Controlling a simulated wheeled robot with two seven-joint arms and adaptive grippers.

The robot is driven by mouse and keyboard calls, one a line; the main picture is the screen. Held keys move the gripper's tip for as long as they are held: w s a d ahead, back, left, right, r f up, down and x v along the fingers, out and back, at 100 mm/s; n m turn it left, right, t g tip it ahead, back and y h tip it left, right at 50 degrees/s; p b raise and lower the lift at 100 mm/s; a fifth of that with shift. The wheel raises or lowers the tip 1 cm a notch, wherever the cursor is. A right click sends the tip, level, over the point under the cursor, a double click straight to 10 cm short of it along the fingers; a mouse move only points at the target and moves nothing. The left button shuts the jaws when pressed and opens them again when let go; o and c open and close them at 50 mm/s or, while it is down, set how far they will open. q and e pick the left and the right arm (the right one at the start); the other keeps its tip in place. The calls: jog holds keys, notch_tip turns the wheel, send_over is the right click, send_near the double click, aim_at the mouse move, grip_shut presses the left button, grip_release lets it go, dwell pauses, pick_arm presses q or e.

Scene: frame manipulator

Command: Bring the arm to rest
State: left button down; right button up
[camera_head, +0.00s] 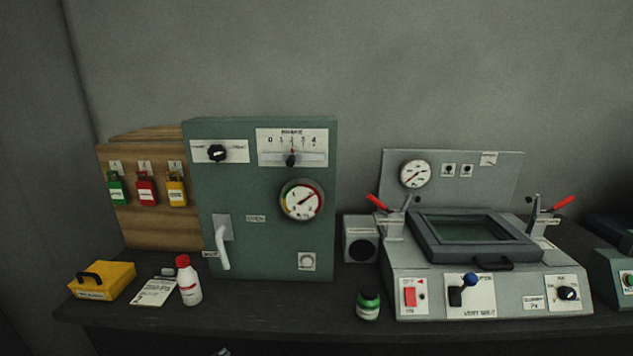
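Neither of my grippers shows clearly in the head view, and no arm reaches over the table. A small pale shape (221,351) shows at the bottom edge, below the table's front edge; I cannot tell what it is. The grey frame machine (430,292) stands on the right of the table, with its dark hinged frame (474,237) lying flat on top. Red-handled clamps (378,203) stand on either side of that frame, their handles slanting outward.
A green cabinet (262,240) with dial, slider and lever stands left of centre. A wooden board (150,225) holds padlocks. A yellow box (103,281), a white red-capped bottle (189,284) and a green jar (368,305) stand near the front edge. Table between bottle and jar is clear.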

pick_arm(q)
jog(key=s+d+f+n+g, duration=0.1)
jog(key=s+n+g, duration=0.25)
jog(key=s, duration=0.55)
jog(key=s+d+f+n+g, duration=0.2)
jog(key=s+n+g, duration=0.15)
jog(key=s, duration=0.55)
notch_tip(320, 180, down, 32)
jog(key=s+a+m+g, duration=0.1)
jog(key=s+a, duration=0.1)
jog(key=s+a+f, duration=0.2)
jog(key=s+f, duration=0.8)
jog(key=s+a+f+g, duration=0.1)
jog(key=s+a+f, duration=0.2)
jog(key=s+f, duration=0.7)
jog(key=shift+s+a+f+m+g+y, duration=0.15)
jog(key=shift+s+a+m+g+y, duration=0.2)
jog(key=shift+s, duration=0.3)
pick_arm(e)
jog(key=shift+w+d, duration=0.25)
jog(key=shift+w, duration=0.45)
